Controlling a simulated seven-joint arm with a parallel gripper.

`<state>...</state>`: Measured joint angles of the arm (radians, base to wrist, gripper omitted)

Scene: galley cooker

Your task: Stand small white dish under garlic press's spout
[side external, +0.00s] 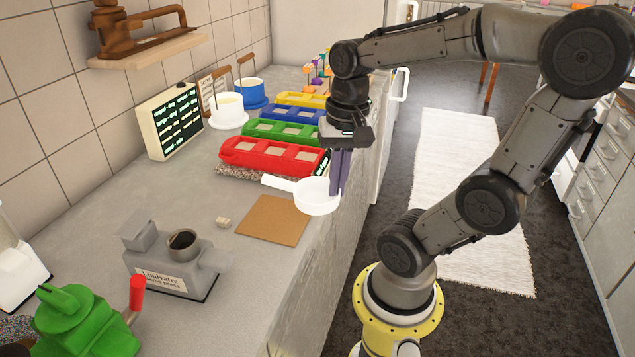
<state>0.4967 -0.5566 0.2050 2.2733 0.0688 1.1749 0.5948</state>
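The small white dish (317,201), round with a short handle pointing left, is at the counter's right edge, beside a brown square board. My gripper (341,192) points down at the dish's right rim, its two dark purple fingers close together. I cannot tell whether the rim is between them or whether the dish is lifted. The grey garlic press (168,262), with a dark round opening on top and a white label, stands in the left foreground. Its spout seems to be the part jutting right, and the space under it is not clearly visible.
The brown board (273,220) lies between dish and press, with a small beige block (223,222) left of it. Red (272,155), green, blue and yellow trays line the counter behind. A green device with a red handle (137,292) is in front of the press.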

